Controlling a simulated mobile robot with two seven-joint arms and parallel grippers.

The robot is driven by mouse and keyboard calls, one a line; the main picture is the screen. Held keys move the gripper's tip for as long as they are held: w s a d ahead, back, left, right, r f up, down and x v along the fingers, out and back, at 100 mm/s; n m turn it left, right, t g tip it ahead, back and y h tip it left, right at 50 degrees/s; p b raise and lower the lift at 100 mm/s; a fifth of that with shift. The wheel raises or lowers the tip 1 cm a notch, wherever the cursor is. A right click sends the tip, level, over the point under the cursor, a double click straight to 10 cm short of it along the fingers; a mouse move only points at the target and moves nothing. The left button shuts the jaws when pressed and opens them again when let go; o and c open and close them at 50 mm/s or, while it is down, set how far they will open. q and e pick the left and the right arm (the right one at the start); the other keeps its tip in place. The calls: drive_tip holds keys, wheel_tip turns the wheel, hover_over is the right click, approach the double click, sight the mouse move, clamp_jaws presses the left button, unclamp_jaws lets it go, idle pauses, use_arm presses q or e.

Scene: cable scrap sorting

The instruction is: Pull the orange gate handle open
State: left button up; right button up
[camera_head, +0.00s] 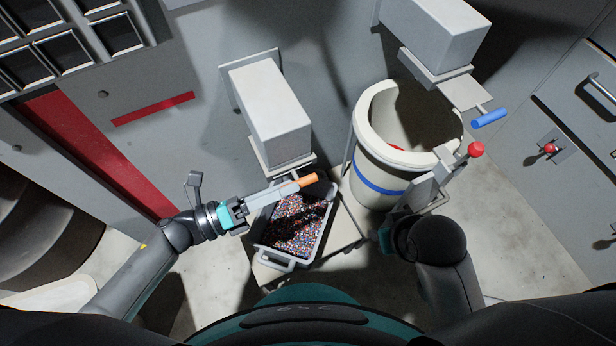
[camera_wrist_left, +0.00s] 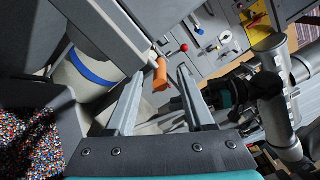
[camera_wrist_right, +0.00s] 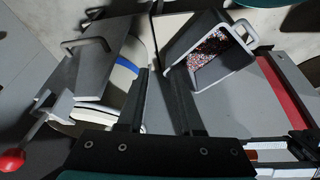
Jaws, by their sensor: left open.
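The orange gate handle (camera_head: 308,180) sits just below the front of the left grey hopper box (camera_head: 270,110), above a tray. In the left wrist view the orange handle (camera_wrist_left: 160,75) appears between my two fingertips. My left gripper (camera_head: 290,187) is open, with its fingers pointing at the handle. I cannot tell whether the fingers touch it. My right gripper (camera_wrist_right: 160,72) is open and empty in the right wrist view. In the head view it is beside the white bucket, partly hidden by my own wrist.
A grey tray (camera_head: 325,240) of coloured granules stands under the left hopper. A white bucket (camera_head: 375,170) with a blue stripe stands right of it. A red knob (camera_head: 476,149) and a blue handle (camera_head: 490,118) are at the right. Grey cabinets line the right side.

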sight(309, 177)
use_arm(q)
drive_tip(key=shift+b+x, duration=0.35)
drive_tip(key=shift+x, duration=2.45)
use_arm(e)
drive_tip(key=shift+r, duration=0.95)
use_arm(q)
drive_tip(key=c, duration=0.8)
clamp_jaws()
drive_tip(key=shift+r, duration=0.1)
